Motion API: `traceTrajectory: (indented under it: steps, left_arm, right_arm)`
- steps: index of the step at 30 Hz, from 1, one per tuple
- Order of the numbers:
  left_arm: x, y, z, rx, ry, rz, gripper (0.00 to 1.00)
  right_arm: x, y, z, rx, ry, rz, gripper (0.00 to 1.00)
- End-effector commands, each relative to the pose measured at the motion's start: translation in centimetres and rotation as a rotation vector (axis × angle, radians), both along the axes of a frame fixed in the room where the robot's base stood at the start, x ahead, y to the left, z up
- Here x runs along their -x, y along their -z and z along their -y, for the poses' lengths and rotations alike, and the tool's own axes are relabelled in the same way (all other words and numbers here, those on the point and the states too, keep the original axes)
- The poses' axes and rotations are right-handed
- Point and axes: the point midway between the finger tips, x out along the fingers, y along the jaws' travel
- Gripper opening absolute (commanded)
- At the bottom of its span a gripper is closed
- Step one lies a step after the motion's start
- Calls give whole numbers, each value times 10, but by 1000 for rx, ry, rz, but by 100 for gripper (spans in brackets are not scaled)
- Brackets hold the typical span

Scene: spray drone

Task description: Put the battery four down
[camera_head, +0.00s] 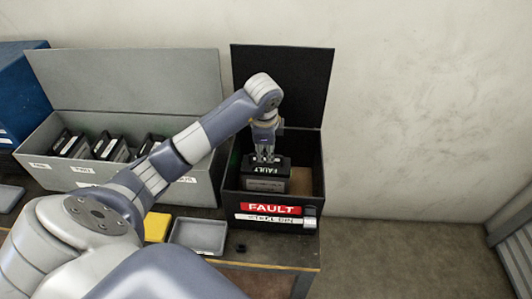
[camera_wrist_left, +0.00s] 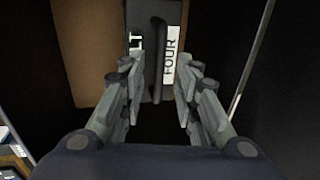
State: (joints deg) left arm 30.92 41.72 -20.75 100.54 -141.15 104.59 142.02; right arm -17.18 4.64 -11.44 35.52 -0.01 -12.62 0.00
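Battery four (camera_head: 266,184), a dark block with a FAULT label on top, is upright inside the black fault bin (camera_head: 229,187). In the left wrist view, the battery (camera_wrist_left: 172,55) shows its dark handle and a white FOUR label. My left gripper (camera_head: 265,157) is just above it, pointing down into the bin. In the wrist view its fingers (camera_wrist_left: 158,85) are apart on either side of the handle, with gaps visible. Whether the battery's underside touches the bin floor is hidden. My right gripper is not in view.
The bin's black lid (camera_head: 285,85) stands open behind. A grey open case (camera_head: 205,190) with several batteries stands to the left. A grey tray (camera_head: 198,236) and a yellow item (camera_head: 157,227) lie in front on the bench. A brown panel (camera_wrist_left: 98,50) lines part of the bin.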

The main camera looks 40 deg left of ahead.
Motion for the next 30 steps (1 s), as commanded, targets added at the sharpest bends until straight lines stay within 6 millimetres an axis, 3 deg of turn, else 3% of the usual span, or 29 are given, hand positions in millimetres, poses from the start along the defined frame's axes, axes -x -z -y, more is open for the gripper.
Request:
traceTrajectory:
  steps: [7,9,12,19,30]
  left_arm:
    - [10,-52,7,-1,0,10,29]
    - [13,-72,7,-5,0,8,29]
    - [17,-86,10,-5,1,5,29]
    - [21,-99,13,-1,-1,2,29]
    - [21,-100,13,1,-1,1,29]
  right_arm:
    - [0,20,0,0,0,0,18]
    - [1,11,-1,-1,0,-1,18]
    - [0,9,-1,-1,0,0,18]
    - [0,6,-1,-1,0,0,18]
    - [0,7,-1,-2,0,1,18]
